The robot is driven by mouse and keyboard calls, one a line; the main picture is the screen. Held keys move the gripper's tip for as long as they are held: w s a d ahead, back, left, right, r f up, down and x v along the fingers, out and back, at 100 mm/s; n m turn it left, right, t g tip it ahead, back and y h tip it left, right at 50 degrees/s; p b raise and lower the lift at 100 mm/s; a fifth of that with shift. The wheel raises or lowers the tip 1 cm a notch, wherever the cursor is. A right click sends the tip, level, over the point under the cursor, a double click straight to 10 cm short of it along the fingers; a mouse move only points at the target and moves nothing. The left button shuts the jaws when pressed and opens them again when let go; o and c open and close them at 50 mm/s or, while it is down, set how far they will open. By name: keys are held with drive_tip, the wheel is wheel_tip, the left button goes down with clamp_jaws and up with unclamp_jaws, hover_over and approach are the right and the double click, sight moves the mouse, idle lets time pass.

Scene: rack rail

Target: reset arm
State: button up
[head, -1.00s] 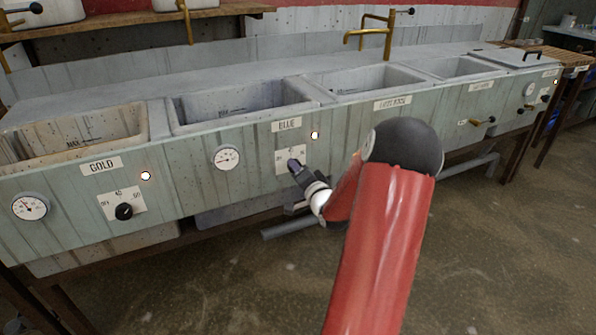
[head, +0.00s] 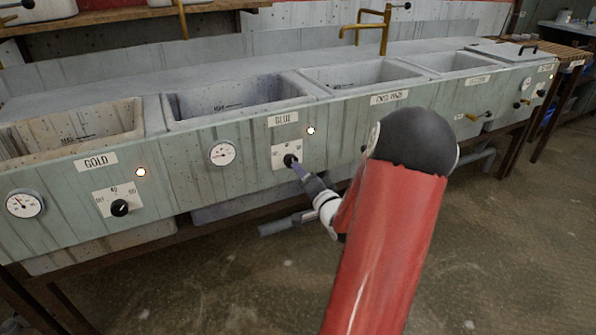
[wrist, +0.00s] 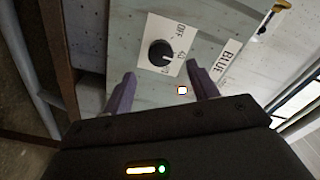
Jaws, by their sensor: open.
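My gripper (wrist: 162,88) is open and empty in the wrist view, its two purple fingers apart. Beyond the fingers is the black knob (wrist: 160,54) on its white dial plate, on the front panel by the BLUE label (wrist: 226,60). The knob sits clear of the fingers, with a gap between. In the head view my gripper (head: 299,170) is just in front of and below the BLUE knob (head: 290,160). My red arm comes in from the lower right and covers part of the panel there.
The long trough bench has several basins, including the GOLD basin (head: 70,135) at the left. Gauges, another knob (head: 120,208) and lit indicator lamps line its front. Brass taps (head: 375,28) stand behind. A grey pipe (head: 285,224) runs below the panel. The floor at the right is open.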

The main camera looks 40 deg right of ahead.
drive_tip(key=shift+v, duration=0.85)
drive_tip(key=a+r+n+g, duration=0.3)
drive_tip(key=a+n+g, duration=0.1)
drive_tip(key=a, duration=0.4)
drive_tip(key=a+r+n+g, duration=0.3)
drive_tip(key=a+r+n, duration=0.1)
drive_tip(key=a, duration=0.4)
drive_tip(key=s+a+r+n+g+y, duration=0.1)
drive_tip(key=s+a+n+g+y, duration=0.3)
drive_tip(key=s+a, duration=1.2)
drive_tip(key=s+n+g, duration=0.1)
drive_tip(key=s+n, duration=0.1)
drive_tip(key=s, duration=0.1)
drive_tip(key=shift+s+r+n, duration=0.2)
drive_tip(key=shift+r+n, duration=0.1)
drive_tip(key=shift+n, duration=0.1)
